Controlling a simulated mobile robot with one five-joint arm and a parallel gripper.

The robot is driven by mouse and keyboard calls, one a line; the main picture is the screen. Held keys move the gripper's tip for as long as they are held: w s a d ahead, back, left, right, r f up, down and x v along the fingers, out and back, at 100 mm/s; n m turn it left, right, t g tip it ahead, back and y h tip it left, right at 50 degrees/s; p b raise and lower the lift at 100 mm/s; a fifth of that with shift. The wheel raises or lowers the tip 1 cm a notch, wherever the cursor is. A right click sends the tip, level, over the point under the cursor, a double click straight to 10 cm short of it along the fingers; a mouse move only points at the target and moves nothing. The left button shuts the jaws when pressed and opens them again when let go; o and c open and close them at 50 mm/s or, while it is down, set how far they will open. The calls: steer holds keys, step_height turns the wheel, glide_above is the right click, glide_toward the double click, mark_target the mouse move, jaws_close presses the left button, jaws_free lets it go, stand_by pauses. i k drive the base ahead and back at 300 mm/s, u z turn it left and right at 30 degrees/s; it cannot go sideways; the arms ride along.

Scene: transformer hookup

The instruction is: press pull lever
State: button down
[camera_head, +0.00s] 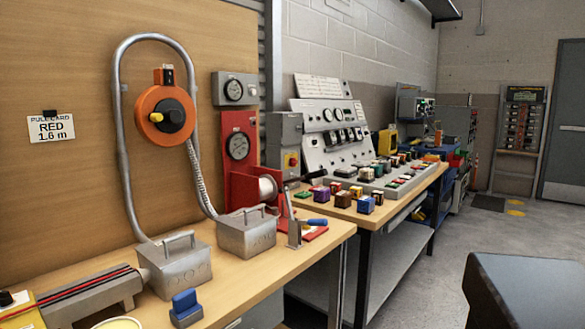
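No part is labelled as the pull lever. A red cable puller (239,172) stands at the back of the wooden bench with a dial on its upright and a pale spool (268,188). A lever with a black end (314,175) sticks out to the right of the spool. A small metal stand (294,232) in front of it carries a blue-handled lever (317,222) pointing right. I cannot tell which of the two is the pull lever. My gripper is not in view, and nothing is seen touching either lever.
A control console (322,150) stands on the far bench. The grey floor (430,270) is open at right; a dark surface fills the lower right corner.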

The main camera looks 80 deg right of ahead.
mark_target(322, 173)
steer(key=u, duration=0.2)
steer(key=k, duration=1.05)
steer(key=z, duration=0.5)
